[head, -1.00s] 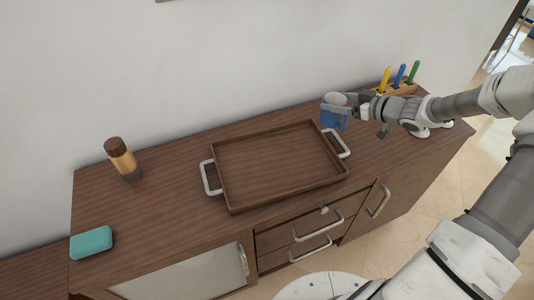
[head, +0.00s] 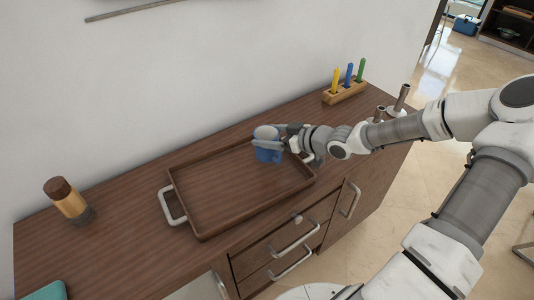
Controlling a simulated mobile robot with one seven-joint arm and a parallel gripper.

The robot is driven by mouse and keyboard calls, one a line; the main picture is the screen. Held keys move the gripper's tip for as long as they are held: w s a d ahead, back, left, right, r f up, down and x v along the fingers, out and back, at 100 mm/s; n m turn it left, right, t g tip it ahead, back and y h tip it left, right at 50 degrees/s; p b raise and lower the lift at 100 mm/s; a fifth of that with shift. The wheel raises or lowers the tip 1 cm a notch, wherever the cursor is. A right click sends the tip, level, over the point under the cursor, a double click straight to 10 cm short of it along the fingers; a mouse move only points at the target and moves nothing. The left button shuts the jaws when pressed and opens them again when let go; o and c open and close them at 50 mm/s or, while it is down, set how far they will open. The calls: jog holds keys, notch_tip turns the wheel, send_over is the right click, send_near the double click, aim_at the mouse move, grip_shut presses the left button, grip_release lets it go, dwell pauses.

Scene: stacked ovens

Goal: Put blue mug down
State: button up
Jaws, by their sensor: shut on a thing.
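The blue mug (head: 268,153) is upright with a pale inside. It shows over the right back part of the brown wooden tray (head: 203,232). My gripper (head: 285,143) comes in from the right and is shut on the mug. Whether the mug's base touches the tray floor or hangs just above it, I cannot tell. The tray is otherwise empty, and its left metal handle (head: 171,207) is clear. Its right handle is partly hidden behind my gripper and wrist.
A brown bottle (head: 67,200) stands at the left on the wooden cabinet. A teal box (head: 48,291) is at the lower left edge. A wooden holder (head: 345,92) with coloured sticks stands at the back right, beside grey metal items (head: 400,98). A wall runs behind.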

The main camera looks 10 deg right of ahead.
jog(key=shift+s+a+f, duration=0.2)
jog(key=shift+a+f, duration=0.05)
jog(key=shift+a, duration=0.05)
jog(key=shift+f+b, duration=0.8)
jog(key=shift+f, duration=1.05)
jog(key=shift+f, duration=0.15)
jog(key=o, duration=1.5)
jog(key=shift+s+d+r, duration=0.2)
jog(key=shift+d+r, duration=0.05)
jog(key=shift+r, duration=0.05)
jog(key=shift+p+v, duration=2)
jog(key=shift+v, duration=3.7)
jog(key=shift+f, duration=0.2)
